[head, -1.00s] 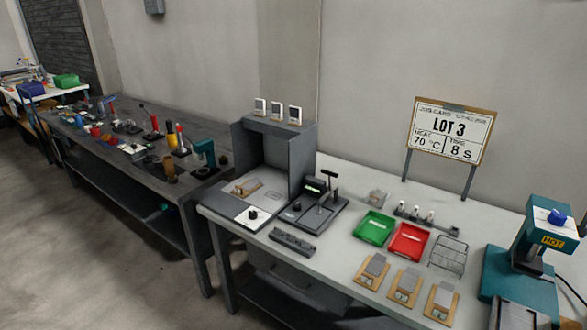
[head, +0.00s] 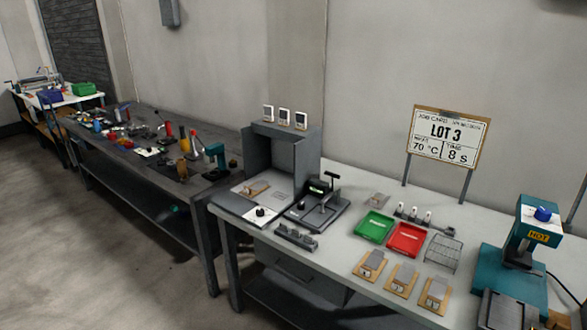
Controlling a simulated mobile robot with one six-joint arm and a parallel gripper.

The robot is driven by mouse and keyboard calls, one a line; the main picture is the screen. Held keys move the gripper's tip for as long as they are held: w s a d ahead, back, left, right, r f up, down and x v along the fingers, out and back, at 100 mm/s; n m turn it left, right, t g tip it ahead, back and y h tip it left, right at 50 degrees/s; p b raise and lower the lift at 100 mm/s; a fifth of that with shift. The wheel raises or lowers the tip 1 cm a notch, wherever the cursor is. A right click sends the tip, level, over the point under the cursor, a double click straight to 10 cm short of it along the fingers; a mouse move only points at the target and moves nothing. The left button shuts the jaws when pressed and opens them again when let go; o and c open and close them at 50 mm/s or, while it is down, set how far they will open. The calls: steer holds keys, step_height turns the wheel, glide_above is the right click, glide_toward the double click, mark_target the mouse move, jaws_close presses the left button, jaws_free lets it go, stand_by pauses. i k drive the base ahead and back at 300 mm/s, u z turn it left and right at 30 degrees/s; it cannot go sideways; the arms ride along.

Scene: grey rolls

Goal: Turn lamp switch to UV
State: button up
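A grey open-fronted booth (head: 306,160) stands at the left end of the pale workbench. A black knob (head: 260,211) sits on a white plate (head: 251,219) at the booth's front edge; it looks like the lamp switch. Its markings and the way it points are too small to read. A small tan-and-grey block (head: 256,189) lies on the booth floor behind the knob. My gripper is not in view.
Right of the booth on the workbench (head: 330,245) are a black lever device (head: 318,203), green tray (head: 374,226), red tray (head: 408,239), wire rack (head: 445,249) and teal press (head: 525,240) marked HOT. A LOT 3 job card (head: 446,137) stands behind. Open floor (head: 110,255) lies left.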

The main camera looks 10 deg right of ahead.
mark_target(259, 212)
steer(key=u, duration=0.1)
steer(key=i, duration=0.95)
steer(key=z, duration=0.05)
